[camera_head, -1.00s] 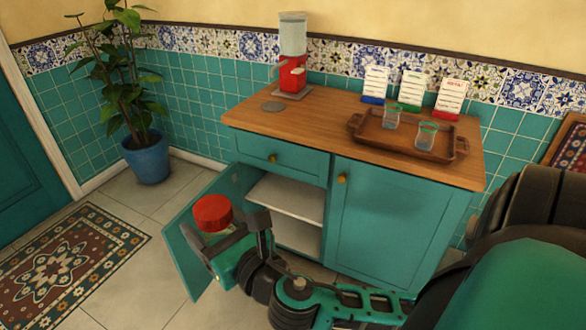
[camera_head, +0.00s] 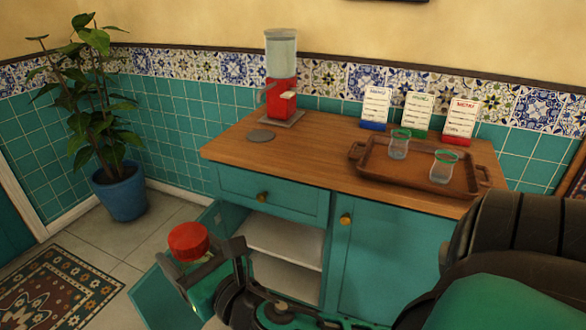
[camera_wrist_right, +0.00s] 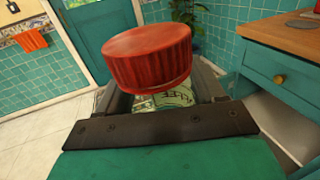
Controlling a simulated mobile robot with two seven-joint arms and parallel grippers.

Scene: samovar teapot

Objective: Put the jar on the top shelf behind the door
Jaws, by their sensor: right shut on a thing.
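The jar has a red ribbed lid (camera_head: 188,241) and a body with a green printed label (camera_wrist_right: 172,98). My right gripper (camera_head: 208,270) is shut on the jar's body below the lid and holds it upright in front of the open door (camera_head: 165,298). The red lid (camera_wrist_right: 148,55) fills the middle of the right wrist view. The door is swung out to the left of the teal cabinet (camera_head: 385,262). Behind it, the white top shelf (camera_head: 280,240) is bare where it shows. My right arm covers part of the lower compartment. My left gripper is not in view.
The counter (camera_head: 330,135) holds a red dispenser (camera_head: 282,95), a grey disc (camera_head: 261,136), a wooden tray (camera_head: 425,172) with two glasses, and three menu cards. A closed drawer (camera_head: 270,193) lies above the opening. A potted plant (camera_head: 120,190) stands at the left.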

